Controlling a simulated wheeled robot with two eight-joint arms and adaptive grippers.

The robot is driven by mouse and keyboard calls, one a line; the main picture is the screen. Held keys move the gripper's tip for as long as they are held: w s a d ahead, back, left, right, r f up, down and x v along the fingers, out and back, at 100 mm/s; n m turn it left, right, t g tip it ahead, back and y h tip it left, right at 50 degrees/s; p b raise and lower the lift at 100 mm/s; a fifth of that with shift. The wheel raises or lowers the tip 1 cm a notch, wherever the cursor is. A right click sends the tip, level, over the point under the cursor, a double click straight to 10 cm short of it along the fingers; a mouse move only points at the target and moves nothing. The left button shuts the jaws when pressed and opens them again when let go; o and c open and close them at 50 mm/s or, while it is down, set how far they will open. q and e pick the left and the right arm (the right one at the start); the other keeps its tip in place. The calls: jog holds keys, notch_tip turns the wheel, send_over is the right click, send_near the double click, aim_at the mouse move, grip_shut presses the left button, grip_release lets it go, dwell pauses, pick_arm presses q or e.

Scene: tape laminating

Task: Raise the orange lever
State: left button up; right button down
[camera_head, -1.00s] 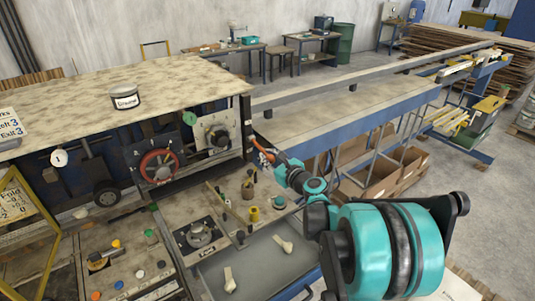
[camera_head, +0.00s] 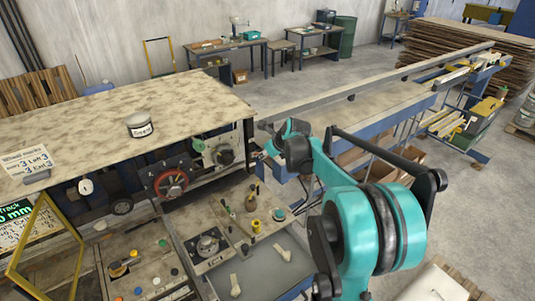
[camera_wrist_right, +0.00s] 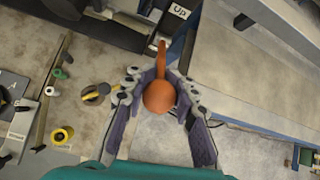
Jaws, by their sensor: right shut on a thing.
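The orange lever, with a round knob (camera_wrist_right: 160,97) and a thin stem, shows in the right wrist view, its stem pointing to the picture's top. My right gripper (camera_wrist_right: 160,88) has its two fingers on either side of the knob and is shut on it. An "Up" label (camera_wrist_right: 180,11) sits just beyond the stem. In the head view my right arm reaches to the machine's right end; the lever cannot be made out there, behind my wrist. My left gripper is in neither current view.
A red handwheel (camera_head: 171,183) and a control panel with knobs (camera_head: 254,225) lie left of my right arm. A white-lidded tin (camera_head: 140,126) stands on the mottled tabletop (camera_head: 70,125). A long blue-edged conveyor (camera_head: 370,105) runs off behind my arm.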

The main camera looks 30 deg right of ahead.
jog(key=shift+w+r, duration=0.3)
jog(key=shift+r, duration=0.1)
jog(key=c, duration=1.2)
grip_release()
jog(key=shift+f, duration=0.1)
jog(key=v, duration=1.2)
